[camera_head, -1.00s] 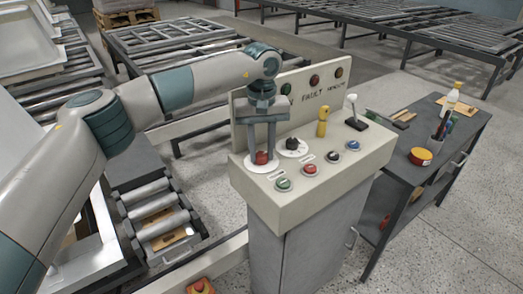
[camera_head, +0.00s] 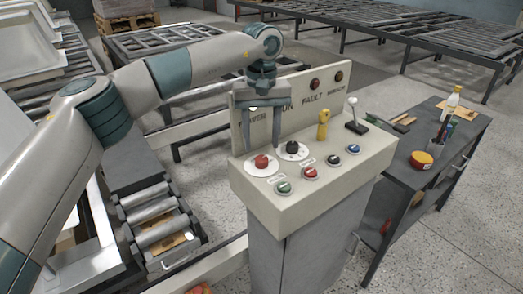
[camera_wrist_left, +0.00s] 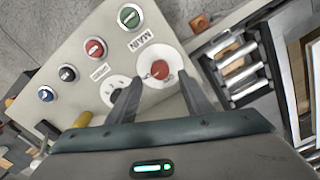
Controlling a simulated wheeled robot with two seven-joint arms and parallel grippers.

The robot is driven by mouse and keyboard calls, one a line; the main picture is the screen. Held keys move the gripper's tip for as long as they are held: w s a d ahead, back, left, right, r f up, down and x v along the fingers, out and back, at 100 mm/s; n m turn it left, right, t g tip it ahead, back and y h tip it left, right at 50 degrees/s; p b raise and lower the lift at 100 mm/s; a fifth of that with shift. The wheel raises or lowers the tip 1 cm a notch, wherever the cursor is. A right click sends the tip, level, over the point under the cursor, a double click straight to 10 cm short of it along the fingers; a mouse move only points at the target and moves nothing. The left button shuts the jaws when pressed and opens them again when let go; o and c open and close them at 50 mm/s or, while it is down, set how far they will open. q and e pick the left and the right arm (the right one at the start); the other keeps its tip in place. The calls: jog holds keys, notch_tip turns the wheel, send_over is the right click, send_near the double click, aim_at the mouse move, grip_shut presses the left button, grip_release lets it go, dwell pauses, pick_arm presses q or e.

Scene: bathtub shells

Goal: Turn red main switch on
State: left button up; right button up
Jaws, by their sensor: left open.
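The red main switch (camera_head: 262,161) is a round red knob on a white disc at the left end of the console top. In the left wrist view the knob (camera_wrist_left: 160,69) shows beside the "MAIN" label. My left gripper (camera_head: 261,150) is open and points down over the switch. In the left wrist view its two fingers (camera_wrist_left: 160,97) are apart, with the knob showing beyond and between them. The knob looks free of the fingers. Its exact on or off position is too small to read. My right gripper is not in view.
A dark side table (camera_head: 440,140) stands right.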

aim_at(261, 158)
pick_arm(q)
notch_tip(261, 158, up, 13)
jog(key=shift+f+b, duration=0.2)
jog(key=shift+b, duration=0.15)
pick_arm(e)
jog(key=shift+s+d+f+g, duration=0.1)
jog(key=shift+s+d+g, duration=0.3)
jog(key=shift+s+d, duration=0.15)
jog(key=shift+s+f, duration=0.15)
